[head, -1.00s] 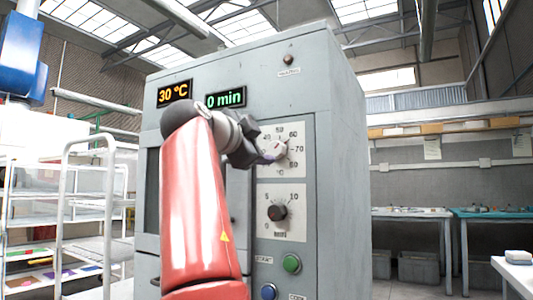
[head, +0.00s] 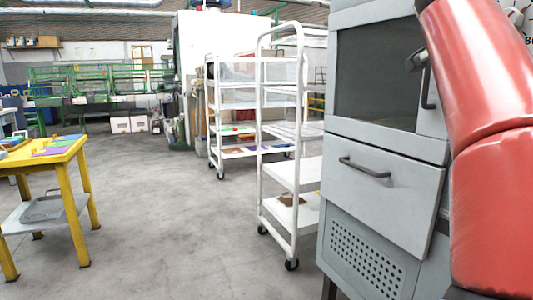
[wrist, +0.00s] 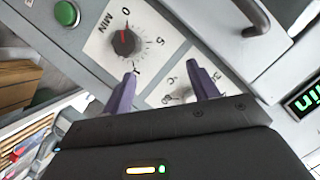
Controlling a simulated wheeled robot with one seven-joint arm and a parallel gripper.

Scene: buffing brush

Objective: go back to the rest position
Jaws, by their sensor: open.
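My gripper (wrist: 162,72) shows in the wrist view with its two purple fingers apart and nothing between them. It faces the grey oven's control panel. The minute dial (wrist: 123,42), with a dark knob and red centre, is beyond the left finger. The temperature dial plate (wrist: 178,82) shows between and behind the fingers, and its knob is hidden. In the head view my red arm crosses the right edge and my gripper is out of sight. The grey oven (head: 385,165) stands behind the arm, with its window door and drawer shut.
A white shelf trolley (head: 262,120) stands just left of the oven, with another rack (head: 212,115) behind it. A yellow table (head: 62,160) is at the far left. The grey floor (head: 165,220) between them is clear. A green button (wrist: 67,13) sits on the panel.

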